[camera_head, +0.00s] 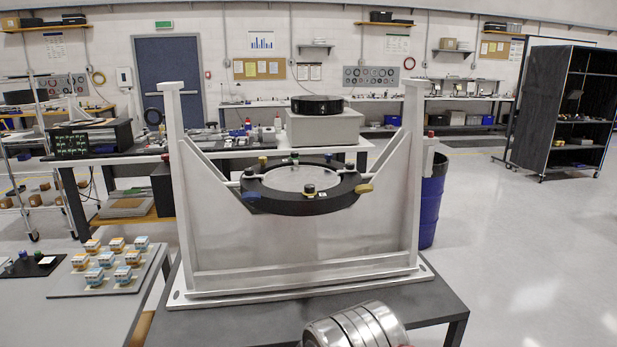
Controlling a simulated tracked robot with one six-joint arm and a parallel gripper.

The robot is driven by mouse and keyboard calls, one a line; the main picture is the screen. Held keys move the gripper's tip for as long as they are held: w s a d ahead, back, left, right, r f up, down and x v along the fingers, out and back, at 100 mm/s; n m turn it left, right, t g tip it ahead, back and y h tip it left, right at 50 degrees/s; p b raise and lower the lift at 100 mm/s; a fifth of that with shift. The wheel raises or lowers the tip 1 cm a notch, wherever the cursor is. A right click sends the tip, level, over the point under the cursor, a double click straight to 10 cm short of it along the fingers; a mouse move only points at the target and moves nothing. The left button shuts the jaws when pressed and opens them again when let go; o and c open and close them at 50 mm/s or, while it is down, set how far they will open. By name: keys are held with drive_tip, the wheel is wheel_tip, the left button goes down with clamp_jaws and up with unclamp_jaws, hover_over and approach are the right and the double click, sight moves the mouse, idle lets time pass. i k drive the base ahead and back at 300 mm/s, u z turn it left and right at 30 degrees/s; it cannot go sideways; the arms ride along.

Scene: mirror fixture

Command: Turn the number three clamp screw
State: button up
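A white upright mirror fixture (300,268) stands on a dark table. Its black ring (290,208) lies flat between the two side posts and holds a round pale mirror (292,179). Several clamp screws sit around the ring: a black-topped one (309,191) at the front, a yellow one (364,188) at the right, a blue one (251,196) at the front left, and a green one (294,157) at the back. No numbers are legible, so I cannot tell which is number three. A ribbed metal cylinder at the bottom edge appears to be my arm; no fingers show.
The fixture's tall posts (412,170) flank the ring. A table with several small orange and blue boxes (107,262) is at the left. A workbench with a grey box (322,130) stands behind.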

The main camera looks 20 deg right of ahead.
sight(310, 190)
drive_tip(key=i, duration=0.9)
drive_tip(key=u, duration=0.05)
